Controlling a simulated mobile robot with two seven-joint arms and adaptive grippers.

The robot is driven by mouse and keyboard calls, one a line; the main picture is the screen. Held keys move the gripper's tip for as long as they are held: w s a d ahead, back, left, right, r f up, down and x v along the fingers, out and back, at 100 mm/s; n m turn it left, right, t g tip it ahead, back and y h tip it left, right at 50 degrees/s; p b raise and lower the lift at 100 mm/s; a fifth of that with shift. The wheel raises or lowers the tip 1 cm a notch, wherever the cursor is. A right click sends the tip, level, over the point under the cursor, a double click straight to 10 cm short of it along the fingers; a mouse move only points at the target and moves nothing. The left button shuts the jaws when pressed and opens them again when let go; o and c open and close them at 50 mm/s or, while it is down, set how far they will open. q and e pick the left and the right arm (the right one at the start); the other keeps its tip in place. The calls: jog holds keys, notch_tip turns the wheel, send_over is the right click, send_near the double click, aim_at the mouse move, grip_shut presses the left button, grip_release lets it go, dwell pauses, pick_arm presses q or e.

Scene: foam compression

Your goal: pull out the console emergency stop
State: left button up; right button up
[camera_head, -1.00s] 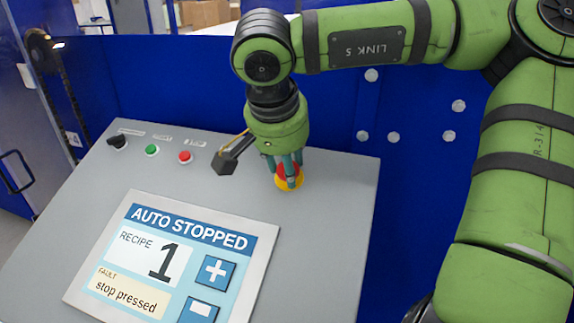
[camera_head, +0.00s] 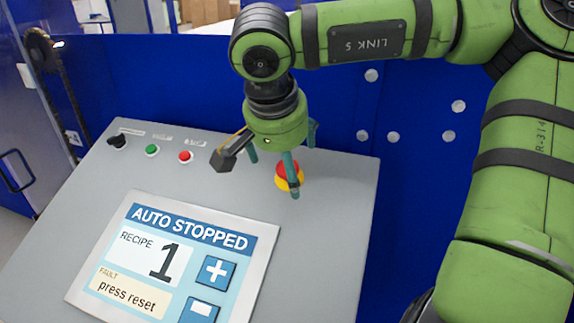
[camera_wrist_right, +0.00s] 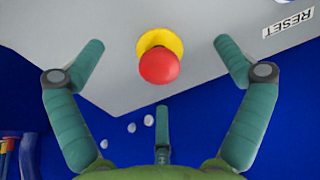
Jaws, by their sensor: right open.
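The console emergency stop is a red mushroom button (camera_head: 288,171) on a yellow ring (camera_head: 290,184), at the right of the grey console top. In the right wrist view the red button (camera_wrist_right: 159,66) stands out from the yellow ring (camera_wrist_right: 160,42), apart from the fingers. My right gripper (camera_head: 283,165) is above the button with its green fingers spread around it. The right wrist view shows its fingers (camera_wrist_right: 161,95) wide apart and empty. The console screen (camera_head: 175,257) reads "AUTO STOPPED", recipe 1, fault "press reset". My left gripper is not in view.
A black switch (camera_head: 117,142), a green button (camera_head: 152,150) and a red button (camera_head: 185,157) sit in a row along the console's back edge. A "RESET" label (camera_wrist_right: 289,21) shows in the right wrist view. A blue wall (camera_head: 345,100) stands close behind the console.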

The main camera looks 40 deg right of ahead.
dwell(0.4)
jog(key=p+v, duration=0.5)
jog(key=v, duration=0.2)
dwell(0.4)
dwell(0.5)
